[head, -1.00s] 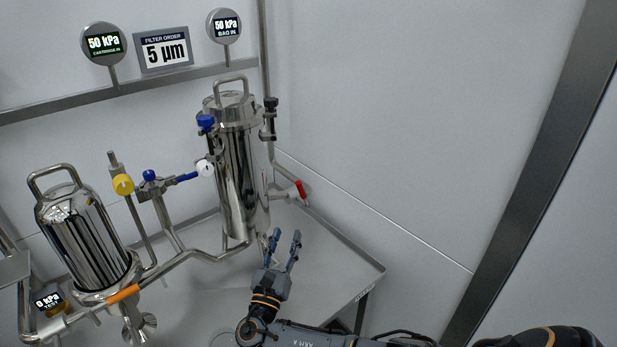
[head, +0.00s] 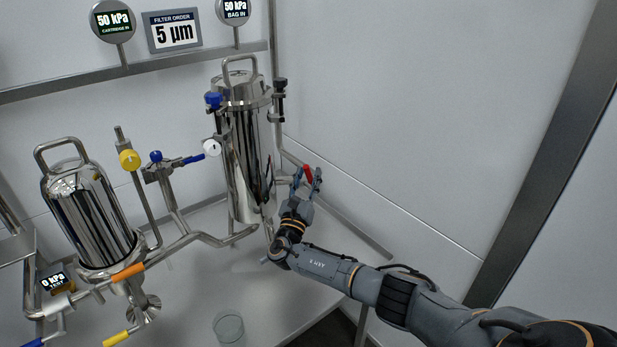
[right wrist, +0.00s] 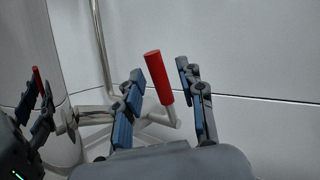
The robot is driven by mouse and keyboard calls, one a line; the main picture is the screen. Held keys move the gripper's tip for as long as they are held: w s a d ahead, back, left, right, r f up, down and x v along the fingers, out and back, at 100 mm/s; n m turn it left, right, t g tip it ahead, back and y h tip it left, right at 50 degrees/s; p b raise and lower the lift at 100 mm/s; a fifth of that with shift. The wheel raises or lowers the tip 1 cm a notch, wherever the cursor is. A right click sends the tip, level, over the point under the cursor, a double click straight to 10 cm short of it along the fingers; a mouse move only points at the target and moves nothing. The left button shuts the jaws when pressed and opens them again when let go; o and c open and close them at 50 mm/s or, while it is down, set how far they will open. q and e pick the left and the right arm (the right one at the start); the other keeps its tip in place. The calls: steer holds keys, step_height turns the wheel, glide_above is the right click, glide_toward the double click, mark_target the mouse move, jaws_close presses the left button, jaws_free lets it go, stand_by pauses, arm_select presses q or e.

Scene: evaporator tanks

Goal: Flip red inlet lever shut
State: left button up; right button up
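The red inlet lever (head: 307,173) sits on a pipe behind the right-hand steel filter vessel (head: 247,150). In the right wrist view the red lever handle (right wrist: 159,77) stands tilted between the two fingers of my right gripper (right wrist: 162,98). The fingers are open, with a visible gap on each side of the lever. In the head view my right gripper (head: 307,180) is at the lever and partly overlaps it. My left gripper is not in view.
A left steel vessel (head: 92,215) has an orange lever (head: 128,272). Blue (head: 193,159) and yellow (head: 116,339) levers are on other pipes. A glass beaker (head: 229,328) stands on the table (head: 275,300). The wall (head: 430,110) is close behind the red lever.

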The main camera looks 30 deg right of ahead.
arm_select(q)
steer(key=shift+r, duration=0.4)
arm_select(e)
steer(key=shift+w+d+r, duration=0.25)
steer(key=shift+w+d, duration=0.15)
steer(key=shift+d, duration=0.05)
jaws_close()
